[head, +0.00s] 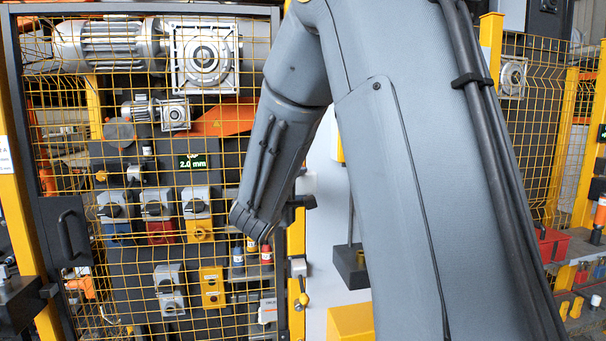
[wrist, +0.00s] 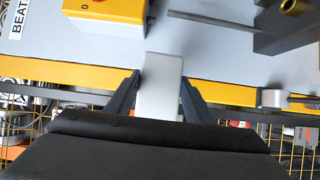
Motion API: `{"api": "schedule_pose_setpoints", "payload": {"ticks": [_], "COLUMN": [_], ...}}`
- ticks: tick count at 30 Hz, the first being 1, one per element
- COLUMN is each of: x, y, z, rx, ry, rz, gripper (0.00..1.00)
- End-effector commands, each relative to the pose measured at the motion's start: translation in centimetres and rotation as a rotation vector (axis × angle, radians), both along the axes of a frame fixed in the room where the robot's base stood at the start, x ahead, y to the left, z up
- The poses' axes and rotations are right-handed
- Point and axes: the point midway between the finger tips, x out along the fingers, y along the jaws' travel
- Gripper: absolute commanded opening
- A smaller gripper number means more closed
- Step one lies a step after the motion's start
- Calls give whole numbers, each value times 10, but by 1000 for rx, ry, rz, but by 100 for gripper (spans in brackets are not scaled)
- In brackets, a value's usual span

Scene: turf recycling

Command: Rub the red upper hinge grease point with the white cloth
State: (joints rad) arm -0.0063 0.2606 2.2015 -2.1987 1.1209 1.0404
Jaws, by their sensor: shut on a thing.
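My gripper (wrist: 161,78) is shut on the white cloth (wrist: 161,98), which shows in the wrist view as a pale, flat-sided strip between the two dark fingers. Its far end reaches past the fingertips, over the yellow post and the pale panel. I cannot tell whether it touches them. In the head view my gripper (head: 299,203) is mostly hidden behind my forearm, beside the gate's right edge, with a bit of white just above it. A grey hinge-like fitting (wrist: 275,98) sits on the yellow post to the right in the wrist view. I cannot make out a red grease point with certainty.
The yellow mesh gate (head: 150,250) stands left, with motors and switch boxes behind it. Red- and blue-capped containers (head: 266,254) stand near its right edge. A yellow box with a red knob (wrist: 110,18) and a dark block (wrist: 285,28) are on the pale panel (wrist: 200,45).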

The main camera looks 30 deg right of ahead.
Motion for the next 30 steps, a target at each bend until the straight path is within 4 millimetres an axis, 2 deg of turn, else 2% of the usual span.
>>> {"api": "schedule_pose_setpoints", "payload": {"ticks": [1, 5, 21, 30], "x": [-2, -2, 42, 54], "y": [-3, -6, -19, -23], "z": [10, 18, 18, 17], "rx": [-2, -4, -4, -4], "ry": [-2, -1, -1, 0], "rz": [-3, -3, -4, -3], "gripper": [27, 27, 27, 27]}}
